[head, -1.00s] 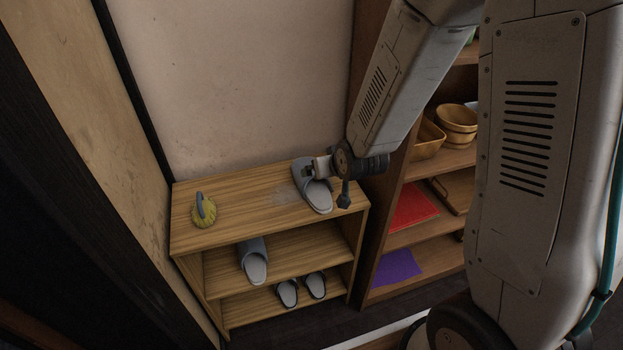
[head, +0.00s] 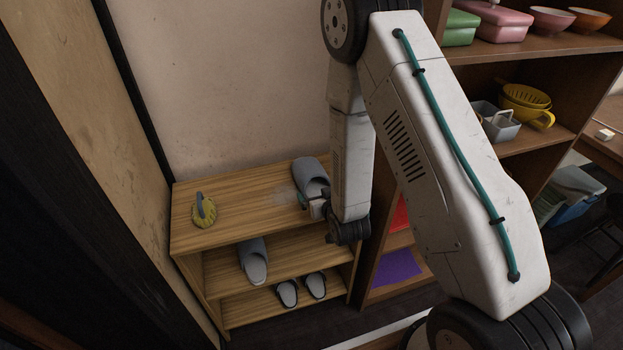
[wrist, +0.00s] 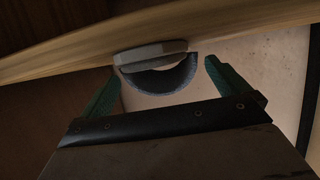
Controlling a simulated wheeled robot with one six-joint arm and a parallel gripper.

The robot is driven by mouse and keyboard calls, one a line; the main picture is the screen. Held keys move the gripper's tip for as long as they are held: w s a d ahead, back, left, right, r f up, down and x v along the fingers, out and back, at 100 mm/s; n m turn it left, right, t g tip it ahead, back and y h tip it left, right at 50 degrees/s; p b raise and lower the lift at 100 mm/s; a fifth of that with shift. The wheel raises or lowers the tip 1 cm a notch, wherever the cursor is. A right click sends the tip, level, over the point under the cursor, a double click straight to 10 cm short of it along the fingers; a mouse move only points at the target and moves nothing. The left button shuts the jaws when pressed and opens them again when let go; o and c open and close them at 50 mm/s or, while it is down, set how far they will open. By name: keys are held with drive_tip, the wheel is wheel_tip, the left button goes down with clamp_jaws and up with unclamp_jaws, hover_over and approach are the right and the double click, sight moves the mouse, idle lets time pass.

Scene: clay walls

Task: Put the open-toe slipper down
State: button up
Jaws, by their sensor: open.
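The slipper (head: 309,174), grey-blue with a pale sole, lies on the top board of the wooden shoe rack (head: 245,205), near its right end. My gripper (head: 304,200) is at the slipper's near end, by the board's front edge, and hides part of it. In the wrist view the picture is upside down: the slipper (wrist: 155,52) rests sole against the board, its dark upper arching with an opening. The green fingers of my gripper (wrist: 163,82) are spread apart, one on each side of the slipper, with visible gaps.
A yellow-green round object with a blue-grey handle (head: 203,210) stands at the rack's left. A tall brown shelf (head: 440,240) stands close on the right. The top board's middle is clear.

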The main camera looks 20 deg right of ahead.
sight(314, 185)
drive_tip(key=shift+x, duration=2)
drive_tip(key=shift+r, duration=0.15)
drive_tip(key=c, duration=0.7)
drive_tip(key=shift+r, duration=0.1)
